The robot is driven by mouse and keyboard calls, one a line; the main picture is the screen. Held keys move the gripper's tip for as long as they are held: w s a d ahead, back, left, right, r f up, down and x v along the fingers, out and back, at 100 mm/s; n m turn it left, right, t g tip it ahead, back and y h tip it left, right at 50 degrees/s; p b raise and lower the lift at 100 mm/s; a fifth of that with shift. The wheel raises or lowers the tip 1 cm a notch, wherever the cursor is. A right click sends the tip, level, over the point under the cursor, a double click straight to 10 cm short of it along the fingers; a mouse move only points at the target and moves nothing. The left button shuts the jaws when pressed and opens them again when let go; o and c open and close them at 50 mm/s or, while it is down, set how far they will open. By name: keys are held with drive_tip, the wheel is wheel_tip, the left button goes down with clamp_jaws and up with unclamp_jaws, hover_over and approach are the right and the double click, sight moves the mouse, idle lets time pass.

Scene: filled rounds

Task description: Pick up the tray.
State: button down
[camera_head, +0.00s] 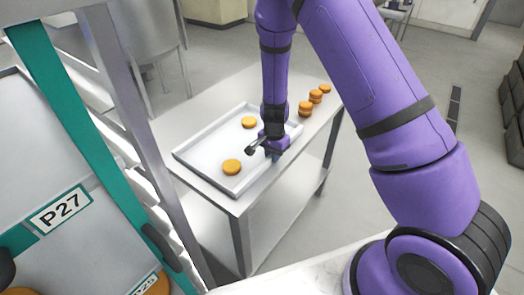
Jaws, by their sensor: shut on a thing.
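The tray (206,158) is a shallow, light grey rectangular tray with a raised rim, lying on a metal table. Two round orange-brown pieces lie in it, one near the front (232,167) and one farther back (249,122). My gripper (268,150) is at the tray's right-hand side, near the middle of its long near edge, and is shut on the tray. The fingertips are partly hidden by the gripper body, so the exact grip on the rim is hard to see. I cannot tell whether the tray is lifted off the table.
The metal table (226,201) has a lower shelf (285,205). Several orange-brown rounds, some stacked (305,108), stand on the table right of the tray. A rack with a green post (62,110) and a P27 label (60,209) is close on the left. Open floor lies to the right.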

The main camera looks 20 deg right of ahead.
drive_tip(key=shift+r, duration=1.8)
drive_tip(key=s+a+r, duration=0.1)
drive_tip(key=s+a, duration=0.1)
drive_tip(key=s, duration=1.4)
drive_tip(key=shift+r, duration=0.15)
drive_tip(key=c, duration=1.8)
unclamp_jaws()
clamp_jaws()
